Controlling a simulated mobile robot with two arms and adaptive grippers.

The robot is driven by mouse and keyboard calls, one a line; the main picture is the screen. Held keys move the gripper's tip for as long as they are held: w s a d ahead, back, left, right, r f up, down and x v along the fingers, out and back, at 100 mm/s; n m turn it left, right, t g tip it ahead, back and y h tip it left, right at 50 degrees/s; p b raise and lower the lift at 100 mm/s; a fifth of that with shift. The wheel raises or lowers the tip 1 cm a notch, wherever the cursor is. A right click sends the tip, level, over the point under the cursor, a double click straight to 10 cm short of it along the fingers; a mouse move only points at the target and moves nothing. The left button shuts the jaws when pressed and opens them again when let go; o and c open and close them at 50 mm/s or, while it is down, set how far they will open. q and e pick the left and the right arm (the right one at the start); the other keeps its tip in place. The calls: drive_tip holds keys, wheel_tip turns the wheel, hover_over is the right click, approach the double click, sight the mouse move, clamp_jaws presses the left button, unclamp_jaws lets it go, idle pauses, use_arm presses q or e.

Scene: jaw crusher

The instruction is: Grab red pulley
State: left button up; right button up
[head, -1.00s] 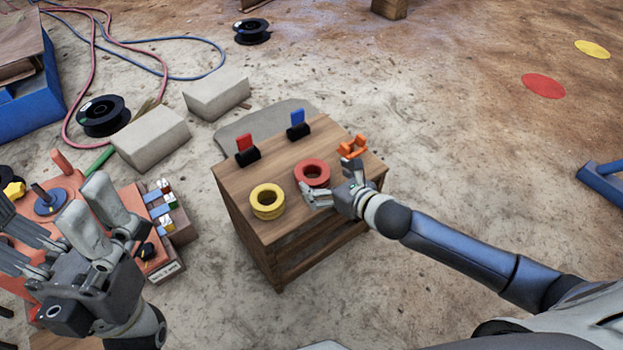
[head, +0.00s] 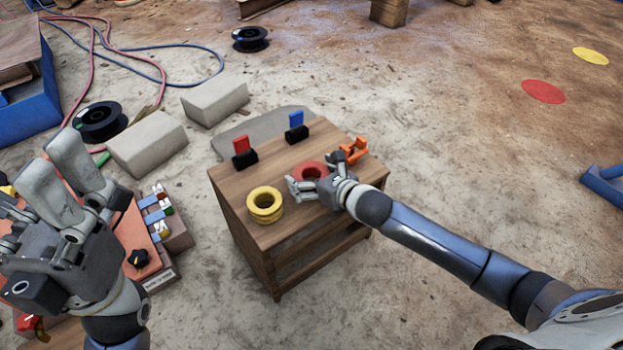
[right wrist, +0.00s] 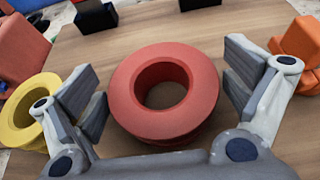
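The red pulley (head: 309,170) lies flat on the wooden cabinet top (head: 290,235), partly hidden by my right gripper in the head view. In the right wrist view the red pulley (right wrist: 165,92) sits between the two open fingers, with a gap on each side. My right gripper (head: 312,190) is open and low over the cabinet; it also shows in the right wrist view (right wrist: 162,85). My left gripper (head: 75,165) is raised at the left with its fingers apart and nothing between them.
A yellow pulley (head: 265,204) lies left of the red one. An orange part (head: 352,150) stands close to my right gripper. Red (head: 242,148) and blue (head: 296,125) tabbed blocks stand along the back edge. An orange bench (head: 115,235) with small parts is below my left arm.

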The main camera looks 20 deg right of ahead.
drive_tip(key=c, duration=1.7)
drive_tip(key=shift+o, duration=0.2)
drive_tip(key=shift+w+r, duration=0.1)
drive_tip(key=shift+r, duration=0.1)
